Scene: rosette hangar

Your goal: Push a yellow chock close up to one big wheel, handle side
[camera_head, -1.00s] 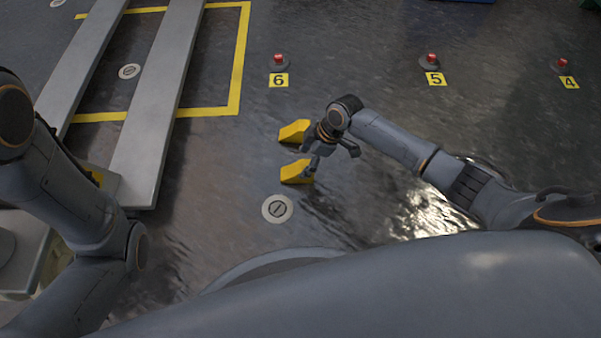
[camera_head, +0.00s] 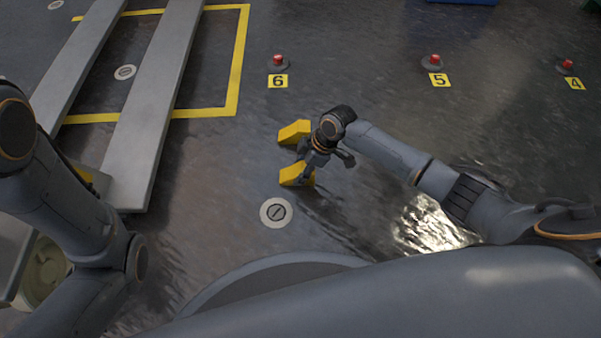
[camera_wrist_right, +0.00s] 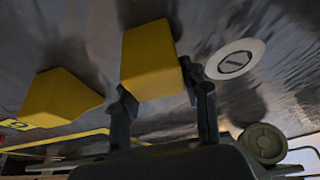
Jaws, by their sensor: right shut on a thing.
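Two yellow chocks lie on the dark floor in the head view, a far one (camera_head: 293,132) and a near one (camera_head: 291,175). My right gripper (camera_head: 317,170) is at the near chock. In the right wrist view its fingers (camera_wrist_right: 160,98) stand on either side of that chock (camera_wrist_right: 148,58), shut on it; the other chock (camera_wrist_right: 55,95) is apart, to the left. A round pale-green thing, perhaps a wheel, shows partly at the lower left of the head view (camera_head: 44,268) and in the right wrist view (camera_wrist_right: 262,143). My left gripper is out of view.
Two long grey beams (camera_head: 155,105) run along the left, by a yellow floor line (camera_head: 240,60). A round floor plate (camera_head: 276,213) lies near the chocks. Red-topped markers numbered 6 (camera_head: 278,62), 5 (camera_head: 434,62) and 4 (camera_head: 566,66) stand at the back. Floor between is clear.

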